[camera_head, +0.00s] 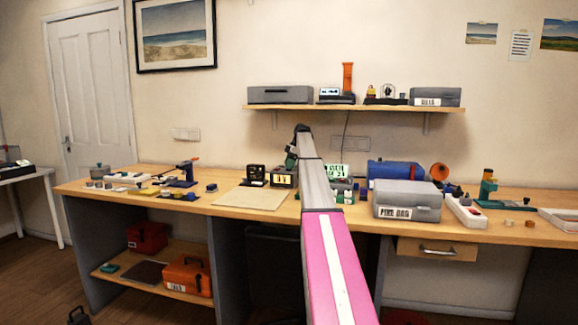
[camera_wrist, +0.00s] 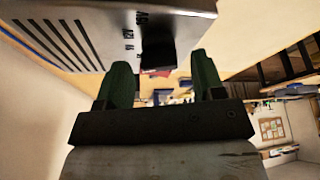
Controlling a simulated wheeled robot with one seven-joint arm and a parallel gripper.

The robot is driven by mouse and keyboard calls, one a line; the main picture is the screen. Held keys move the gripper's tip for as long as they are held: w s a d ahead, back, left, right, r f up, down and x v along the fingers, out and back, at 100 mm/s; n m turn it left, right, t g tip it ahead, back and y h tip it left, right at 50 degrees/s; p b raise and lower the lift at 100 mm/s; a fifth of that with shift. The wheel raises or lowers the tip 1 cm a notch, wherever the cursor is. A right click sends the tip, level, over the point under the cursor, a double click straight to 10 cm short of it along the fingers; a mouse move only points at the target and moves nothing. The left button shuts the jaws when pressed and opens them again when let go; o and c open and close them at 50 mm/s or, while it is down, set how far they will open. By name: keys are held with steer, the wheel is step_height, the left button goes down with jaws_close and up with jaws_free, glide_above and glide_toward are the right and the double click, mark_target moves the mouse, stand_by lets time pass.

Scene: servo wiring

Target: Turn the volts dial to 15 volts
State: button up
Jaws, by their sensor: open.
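In the wrist view a grey metal panel (camera_wrist: 90,40) with dark vent slots fills the top left. A black block-shaped dial (camera_wrist: 157,42) stands out from it, with small dark printed labels (camera_wrist: 129,40) beside it. My gripper (camera_wrist: 162,66) is open, one green finger on each side of the dial's near end. A gap shows on both sides, wider on the right. The labels are too small to read surely. In the head view my gripper (camera_head: 291,157) is over the bench behind my arm, near a small dark box with a yellow display (camera_head: 284,179).
The wooden bench (camera_head: 225,205) also holds another black box (camera_head: 256,174), a green-lit display (camera_head: 334,171), a blue cylinder (camera_head: 395,169) and a grey case (camera_head: 407,198). A shelf (camera_head: 360,109) hangs above. A flat tan board (camera_head: 250,198) lies left of my arm.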

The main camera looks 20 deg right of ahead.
steer(key=shift+a+f, duration=0.1)
steer(key=shift+f, duration=0.15)
steer(key=c, duration=0.9)
steer(key=shift+m, duration=0.3)
steer(key=shift+s+m+t, duration=0.15)
steer(key=shift+m+t, duration=0.55)
steer(key=shift+m, duration=0.5)
steer(key=m+t+h, duration=0.1)
steer(key=m, duration=0.3)
steer(key=shift+a+m, duration=0.1)
steer(key=shift+m, duration=0.2)
steer(key=m+t+h, duration=0.1)
steer(key=m+h, duration=0.1)
steer(key=m, duration=0.2)
steer(key=shift+m, duration=0.3)
steer(key=shift+m+h, duration=0.7)
steer(key=shift+m, duration=1.1)
